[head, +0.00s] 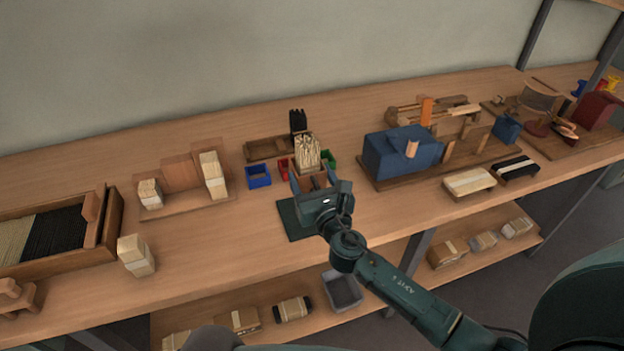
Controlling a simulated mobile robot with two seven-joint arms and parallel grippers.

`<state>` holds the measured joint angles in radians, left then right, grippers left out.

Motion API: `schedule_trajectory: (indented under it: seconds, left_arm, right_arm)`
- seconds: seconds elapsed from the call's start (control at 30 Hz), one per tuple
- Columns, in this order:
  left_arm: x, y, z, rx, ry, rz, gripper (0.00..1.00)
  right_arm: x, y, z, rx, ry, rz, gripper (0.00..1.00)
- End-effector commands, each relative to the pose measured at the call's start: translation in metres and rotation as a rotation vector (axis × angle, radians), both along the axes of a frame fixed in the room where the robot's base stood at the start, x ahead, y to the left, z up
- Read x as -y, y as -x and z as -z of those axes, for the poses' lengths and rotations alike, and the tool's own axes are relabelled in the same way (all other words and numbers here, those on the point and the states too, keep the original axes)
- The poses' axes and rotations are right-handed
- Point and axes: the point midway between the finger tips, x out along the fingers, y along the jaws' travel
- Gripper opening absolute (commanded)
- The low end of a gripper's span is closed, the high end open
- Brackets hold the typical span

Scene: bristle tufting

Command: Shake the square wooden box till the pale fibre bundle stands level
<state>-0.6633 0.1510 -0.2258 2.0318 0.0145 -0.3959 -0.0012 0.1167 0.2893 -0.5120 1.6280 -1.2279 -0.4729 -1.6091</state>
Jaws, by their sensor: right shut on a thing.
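The square wooden box (301,184) stands at or just above a dark green mat (291,222) near the middle of the bench. The pale fibre bundle (307,150) sticks up out of it, and its top looks slightly uneven. My right gripper (318,188) is shut on the near side of the box, and its body hides the box's lower front. I cannot tell whether the box touches the mat. My left gripper is not in view.
A blue bin (258,176) and a red bin (284,167) stand left of the box, and a green bin (328,159) right of it. A black bundle (297,121) stands behind. A blue machine (395,150) is to the right. Bare bench (215,250) lies front left.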

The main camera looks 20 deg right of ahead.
Motion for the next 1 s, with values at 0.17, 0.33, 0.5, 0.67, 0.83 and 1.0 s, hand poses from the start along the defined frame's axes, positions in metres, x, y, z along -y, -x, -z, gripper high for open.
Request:
schedule_trajectory:
  seconds: [0.17,0.33,0.5,0.67,0.83,1.0]
  left_arm:
    - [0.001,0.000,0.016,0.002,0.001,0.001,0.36]
    - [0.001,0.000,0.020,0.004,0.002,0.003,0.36]
    - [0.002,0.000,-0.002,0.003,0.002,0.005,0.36]
    - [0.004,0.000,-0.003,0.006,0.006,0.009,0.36]
    - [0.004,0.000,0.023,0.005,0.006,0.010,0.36]
    - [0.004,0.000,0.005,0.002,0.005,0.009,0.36]
  right_arm:
    - [0.000,0.000,0.018,0.001,-0.001,0.000,0.37]
    - [0.000,0.000,0.029,0.003,0.001,0.000,0.37]
    - [0.000,0.000,0.002,0.003,0.000,0.000,0.37]
    - [0.000,0.000,0.003,0.001,0.000,0.000,0.37]
    - [0.000,0.000,0.031,0.001,0.000,0.000,0.37]
    - [0.000,-0.001,0.014,0.004,0.000,0.000,0.37]
